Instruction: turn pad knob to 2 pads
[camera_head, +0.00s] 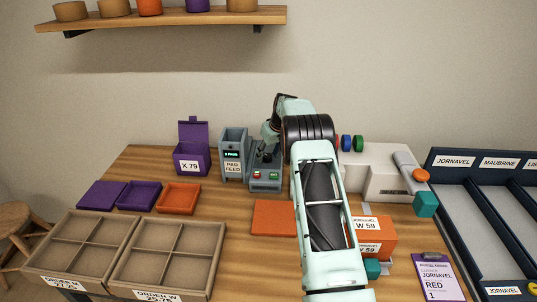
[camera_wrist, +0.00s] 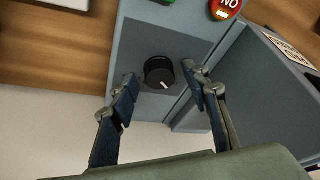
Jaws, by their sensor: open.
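The black pad knob (camera_wrist: 159,72) sits on a dark panel of the grey machine (camera_wrist: 190,22) in the wrist view. Its white pointer mark faces the lower edge of that picture, slightly right. My gripper (camera_wrist: 163,84) is open, with one finger on each side of the knob and visible gaps between them. I cannot tell how far the fingertips are above the panel. In the head view, the grey pad feed unit (camera_head: 233,140) has a small lit display (camera_head: 232,154), its number too small to read surely. My arm hides the knob there.
A red NO button (camera_wrist: 225,8) and a green button (camera_wrist: 160,1) lie close by on the machine. A purple X 79 box (camera_head: 190,160) stands left of the feeder. Divided order trays (camera_head: 180,224) fill the front left.

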